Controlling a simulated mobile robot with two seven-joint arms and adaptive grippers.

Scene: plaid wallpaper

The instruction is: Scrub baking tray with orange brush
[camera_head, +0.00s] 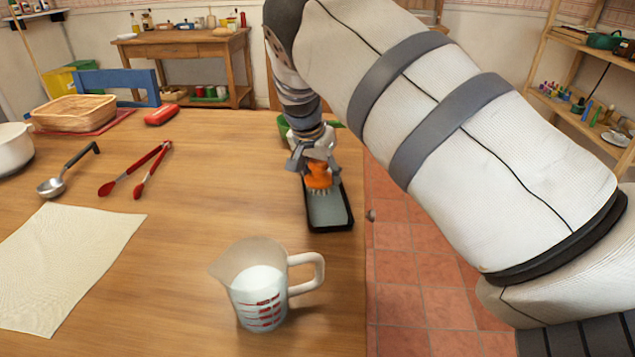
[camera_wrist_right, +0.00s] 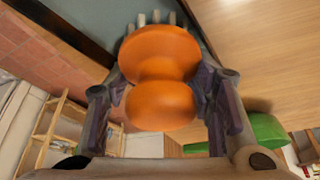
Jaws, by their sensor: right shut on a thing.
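The black-rimmed baking tray (camera_head: 327,211) lies near the right edge of the wooden table, its inside grey. My right gripper (camera_head: 317,168) is shut on the orange brush (camera_head: 318,177) and holds it over the far part of the tray. The brush's pale bristles point down at the tray; whether they touch it is hard to tell. In the right wrist view the orange brush (camera_wrist_right: 160,75) sits between both fingers, with the tray (camera_wrist_right: 90,22) beyond it. The tray's far end is hidden behind the gripper. My left gripper is not in view.
A measuring jug (camera_head: 260,295) with white contents stands in front of the tray. Red tongs (camera_head: 137,172), a ladle (camera_head: 66,172), a beige cloth (camera_head: 65,262) and a basket (camera_head: 73,112) lie to the left. A green object (camera_head: 283,127) is behind the gripper. The middle of the table is clear.

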